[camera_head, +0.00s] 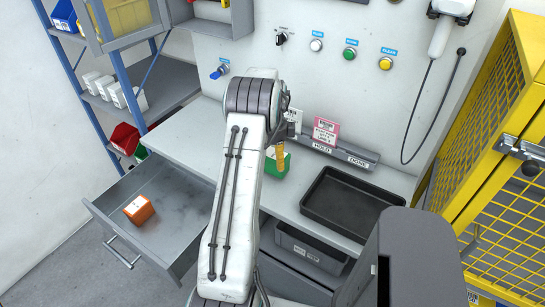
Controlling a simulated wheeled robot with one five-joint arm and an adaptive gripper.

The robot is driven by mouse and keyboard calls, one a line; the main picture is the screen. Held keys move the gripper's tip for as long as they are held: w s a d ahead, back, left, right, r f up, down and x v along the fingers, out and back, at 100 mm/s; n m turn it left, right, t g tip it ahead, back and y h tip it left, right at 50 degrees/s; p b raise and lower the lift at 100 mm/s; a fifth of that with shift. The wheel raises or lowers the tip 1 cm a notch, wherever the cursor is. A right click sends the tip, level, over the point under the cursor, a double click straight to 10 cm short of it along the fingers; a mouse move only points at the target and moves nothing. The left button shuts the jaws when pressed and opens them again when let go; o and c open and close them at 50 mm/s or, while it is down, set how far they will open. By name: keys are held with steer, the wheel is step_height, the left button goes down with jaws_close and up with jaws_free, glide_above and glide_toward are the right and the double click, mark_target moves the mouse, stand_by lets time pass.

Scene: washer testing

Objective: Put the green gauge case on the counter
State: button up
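A green case (272,168) with a pale top shows just right of my forearm, over the grey counter (185,135). My arm hides its left part, and I cannot tell whether it rests on the counter or is held just above it. My gripper (281,160) points down at the case; one yellowish finger shows against it. The rest of the gripper is hidden behind my arm, so I cannot see whether it is shut on the case.
An open drawer (175,238) at the left holds an orange case (139,209). A black tray (350,204) lies on the counter's right. Behind stands a HOLD/DONE rack (338,151) with a pink card (326,131). A yellow mesh cage (500,180) bounds the right; shelves (165,85) stand left.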

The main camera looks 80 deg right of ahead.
steer(key=shift+f, duration=1)
steer(key=shift+f, duration=0.2)
steer(key=o, duration=1.3)
steer(key=shift+c, duration=0.2)
steer(key=shift+r, duration=0.15)
